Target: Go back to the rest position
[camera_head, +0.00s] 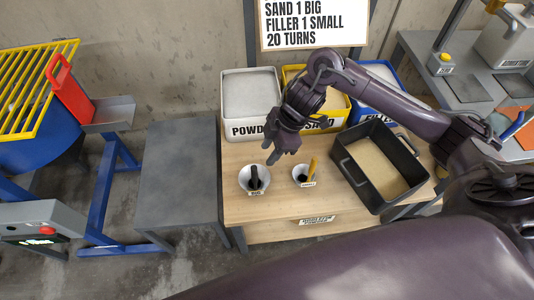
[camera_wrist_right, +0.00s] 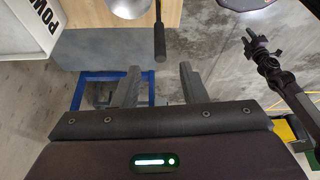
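My right gripper (camera_head: 272,153) hangs above the wooden table, just behind the two scoop cups. In the right wrist view its two grey fingers (camera_wrist_right: 158,85) stand apart with nothing between them. The big scoop (camera_head: 254,179), with a black handle, rests on the table; its handle (camera_wrist_right: 160,40) shows beyond the fingers in the wrist view. The small scoop (camera_head: 303,175), with a yellow handle, sits to its right. A dark gripper (camera_wrist_right: 256,42), apparently my left one, appears small at the wrist view's right; its finger opening is unclear.
Powder (camera_head: 251,98), sand (camera_head: 328,108) and filler (camera_head: 372,97) bins stand at the table's back. A black tray (camera_head: 404,191) with beige contents is at right. A grey side table (camera_head: 178,168) is bare. A blue mixer with yellow grille (camera_head: 38,83) and red-handled chute stands left.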

